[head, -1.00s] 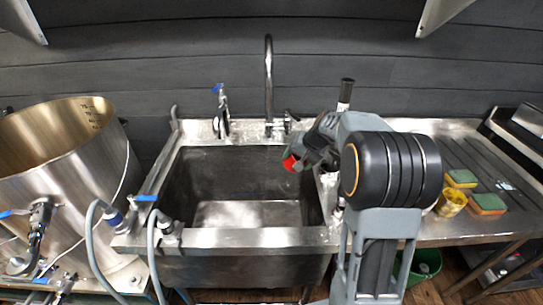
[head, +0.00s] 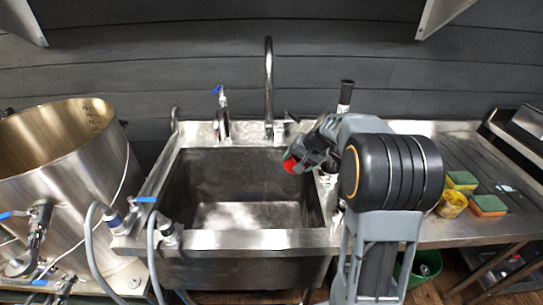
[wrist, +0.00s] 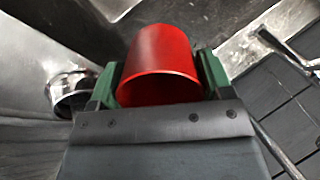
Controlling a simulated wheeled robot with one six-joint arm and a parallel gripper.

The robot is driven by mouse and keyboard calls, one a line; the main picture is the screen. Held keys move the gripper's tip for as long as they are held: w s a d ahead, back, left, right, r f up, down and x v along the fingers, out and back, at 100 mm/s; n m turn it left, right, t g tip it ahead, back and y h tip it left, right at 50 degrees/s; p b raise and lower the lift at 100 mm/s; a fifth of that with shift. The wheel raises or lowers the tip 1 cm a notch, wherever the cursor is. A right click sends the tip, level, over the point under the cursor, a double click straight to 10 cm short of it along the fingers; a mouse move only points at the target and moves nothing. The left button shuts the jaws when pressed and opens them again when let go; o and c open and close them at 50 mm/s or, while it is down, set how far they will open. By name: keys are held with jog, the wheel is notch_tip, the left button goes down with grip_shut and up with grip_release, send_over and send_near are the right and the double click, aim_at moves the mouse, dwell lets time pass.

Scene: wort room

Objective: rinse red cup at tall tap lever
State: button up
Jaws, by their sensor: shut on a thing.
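The red cup (wrist: 160,62) sits between the green fingers of my gripper (wrist: 161,76) in the wrist view, and the gripper is shut on it. In the head view only a small part of the red cup (head: 290,165) shows, over the right side of the sink basin, with my gripper (head: 305,158) and arm hiding the rest. The tall tap (head: 269,80) rises behind the sink, left of and behind the cup. Its lever (head: 288,117) is at the right of the tap's base, partly dark and hard to make out.
The steel sink (head: 235,239) lies below the cup, its basin open and clear. A shorter tap with a blue handle (head: 219,90) stands left of the tall tap. A large steel pot (head: 75,170) is at left. Sponges (head: 488,205) and a yellow tub (head: 451,204) lie on the right counter.

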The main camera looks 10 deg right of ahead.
jog(key=shift+r, duration=0.1)
jog(key=s+d+r+p, duration=0.1)
jog(key=s+d+r, duration=0.2)
jog(key=shift+s+r, duration=0.4)
dwell(0.4)
jog(key=shift+d, duration=0.1)
dwell(0.4)
